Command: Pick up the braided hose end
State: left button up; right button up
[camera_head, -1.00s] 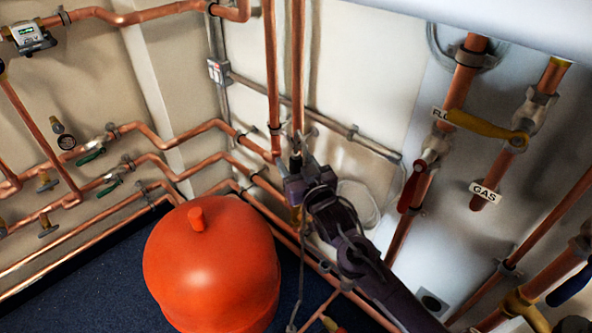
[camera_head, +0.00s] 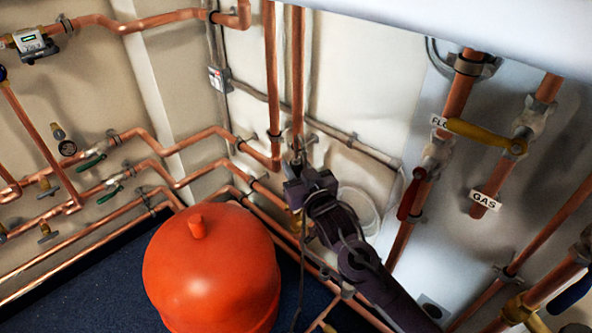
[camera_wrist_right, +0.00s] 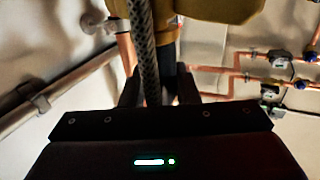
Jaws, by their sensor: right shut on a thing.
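The braided hose (camera_wrist_right: 143,45) shows in the right wrist view as a grey woven line running down from the top edge between my fingers. My right gripper (camera_wrist_right: 158,88) is shut on it. In the head view my right gripper (camera_head: 297,166) is in front of the vertical copper pipes near the wall corner, its arm coming in from the lower right. At this size the hose end cannot be made out there. A thin dark line (camera_head: 302,265) hangs below the gripper; I cannot tell whether it is the hose. My left gripper is not in view.
An orange-red vessel (camera_head: 212,268) stands left of my right arm. Copper pipes (camera_head: 273,80) run close behind the gripper. A red-handled valve (camera_head: 411,194) and a yellow handle (camera_head: 482,135) are to the right. A yellow-brown body (camera_wrist_right: 220,8) is close above in the wrist view.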

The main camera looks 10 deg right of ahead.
notch_tip(320, 180, up, 11)
jog(key=shift+f+p, duration=0.2)
jog(key=shift+p, duration=0.85)
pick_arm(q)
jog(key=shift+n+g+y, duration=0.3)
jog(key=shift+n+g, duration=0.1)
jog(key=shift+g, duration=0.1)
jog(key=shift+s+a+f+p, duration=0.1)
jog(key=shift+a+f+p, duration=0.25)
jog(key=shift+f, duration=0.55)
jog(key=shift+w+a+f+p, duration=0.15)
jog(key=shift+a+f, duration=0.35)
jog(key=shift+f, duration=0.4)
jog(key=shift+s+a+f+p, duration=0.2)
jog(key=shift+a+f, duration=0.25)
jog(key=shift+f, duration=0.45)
pick_arm(e)
notch_tip(320, 180, up, 9)
jog(key=shift+f, duration=0.15)
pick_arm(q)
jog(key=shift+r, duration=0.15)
